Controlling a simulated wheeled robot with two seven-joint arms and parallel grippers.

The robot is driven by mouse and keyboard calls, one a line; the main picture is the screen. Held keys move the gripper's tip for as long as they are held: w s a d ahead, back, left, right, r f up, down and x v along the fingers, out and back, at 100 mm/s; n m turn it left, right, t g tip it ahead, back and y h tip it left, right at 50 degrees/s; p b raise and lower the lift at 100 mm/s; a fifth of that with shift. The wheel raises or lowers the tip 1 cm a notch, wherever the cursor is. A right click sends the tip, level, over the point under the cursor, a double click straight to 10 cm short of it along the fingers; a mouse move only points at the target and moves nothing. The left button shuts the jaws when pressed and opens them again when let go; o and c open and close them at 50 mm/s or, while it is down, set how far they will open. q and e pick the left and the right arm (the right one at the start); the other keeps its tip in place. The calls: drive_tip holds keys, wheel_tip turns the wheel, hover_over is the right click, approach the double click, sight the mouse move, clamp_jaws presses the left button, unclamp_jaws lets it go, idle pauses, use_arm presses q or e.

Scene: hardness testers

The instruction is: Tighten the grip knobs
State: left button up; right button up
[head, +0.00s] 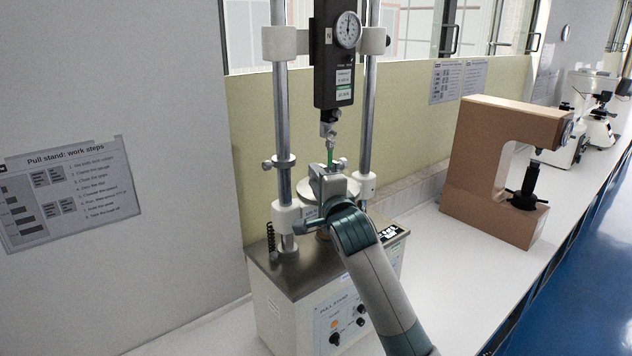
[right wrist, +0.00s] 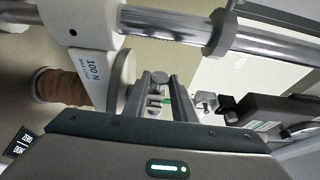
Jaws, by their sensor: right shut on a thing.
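The pull stand (head: 320,283) has a gauge (head: 334,60) between two columns. Its upper grip (head: 329,120) hangs below the gauge; it also shows in the right wrist view (right wrist: 205,100). A green strip (head: 330,156) runs down from it towards the lower grip, which my right gripper mostly hides in the head view. My right gripper (head: 328,182) reaches in from the front at the lower grip. In the right wrist view its fingers (right wrist: 161,84) are closed around a small grey knob (right wrist: 160,77) of the lower grip. My left gripper is out of view.
Column clamps with side knobs (head: 268,164) stand close to my right gripper. A round plate (head: 308,187) lies just behind it. A brown C-shaped tester (head: 480,165) stands on the bench to the right, with white bench (head: 420,265) clear between.

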drive_tip(key=shift+a+r+n+g+p, duration=0.15)
drive_tip(key=shift+n+g+p, duration=0.1)
drive_tip(key=shift+g, duration=0.25)
drive_tip(key=shift+d+r+n+g+p, duration=0.1)
drive_tip(key=shift+r+n+g+p, duration=0.1)
drive_tip(key=shift+g, duration=0.3)
drive_tip(key=shift+w+r+n+g+h, duration=0.15)
drive_tip(key=shift+n+g+h, duration=0.45)
drive_tip(key=shift+g, duration=0.9)
drive_tip(key=o, duration=0.8)
drive_tip(key=shift+c, duration=0.2)
drive_tip(key=shift+r, duration=0.1)
drive_tip(key=shift+b+v, duration=0.6)
drive_tip(key=shift+v, duration=0.3)
drive_tip(key=b+v, duration=0.6)
drive_tip(key=v, duration=0.9)
drive_tip(key=shift+s, duration=0.3)
